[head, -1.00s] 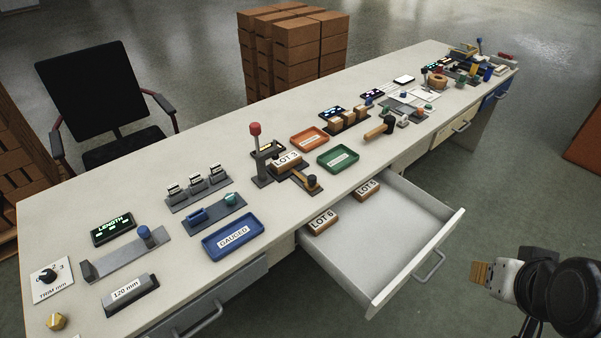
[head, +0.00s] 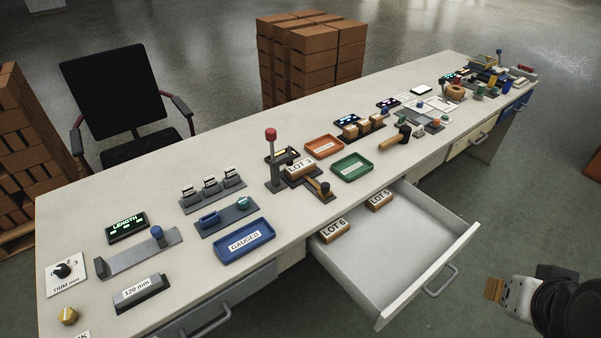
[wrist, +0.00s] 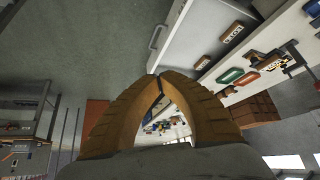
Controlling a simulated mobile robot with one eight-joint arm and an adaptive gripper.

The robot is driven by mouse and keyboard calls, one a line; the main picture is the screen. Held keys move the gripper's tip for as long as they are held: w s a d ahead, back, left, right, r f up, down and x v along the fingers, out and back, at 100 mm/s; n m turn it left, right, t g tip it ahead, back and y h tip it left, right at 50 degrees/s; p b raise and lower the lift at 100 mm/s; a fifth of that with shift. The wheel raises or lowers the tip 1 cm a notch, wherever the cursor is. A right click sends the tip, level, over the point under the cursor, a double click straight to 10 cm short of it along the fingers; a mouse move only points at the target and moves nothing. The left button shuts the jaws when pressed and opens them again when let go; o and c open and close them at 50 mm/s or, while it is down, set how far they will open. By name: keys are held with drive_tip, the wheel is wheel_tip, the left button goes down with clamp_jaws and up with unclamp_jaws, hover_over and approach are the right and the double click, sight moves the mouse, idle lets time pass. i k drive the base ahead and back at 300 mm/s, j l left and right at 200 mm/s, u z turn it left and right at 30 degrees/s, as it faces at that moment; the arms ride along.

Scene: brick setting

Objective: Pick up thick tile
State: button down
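Two brown tiles lie in the open drawer (head: 400,262): one labelled LOT 6 (head: 335,231) at its left and one labelled LOT 5 (head: 379,200) farther back. They also show in the wrist view, LOT 6 (wrist: 232,32) and LOT 5 (wrist: 202,62). A third tile, LOT 3 (head: 299,168), sits on a dark fixture with a red-knobbed post on the bench. I cannot tell which tile is the thick one. My gripper (head: 489,289) is right of the drawer, apart from everything. In the wrist view its tan fingers (wrist: 159,77) meet at the tips with nothing between them.
Blue GAUGED tray (head: 244,242), green tray (head: 352,168) and orange tray (head: 323,147) lie empty on the bench (head: 90,205). The drawer front (head: 432,279) stands out between my gripper and the tiles. The floor around my gripper is clear. A chair (head: 115,95) stands behind.

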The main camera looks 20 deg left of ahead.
sight(300, 168)
drive_tip(key=i+j+u, duration=0.4)
drive_tip(key=j, duration=0.25)
drive_tip(key=i+j+u, duration=0.4)
drive_tip(key=i, duration=0.3)
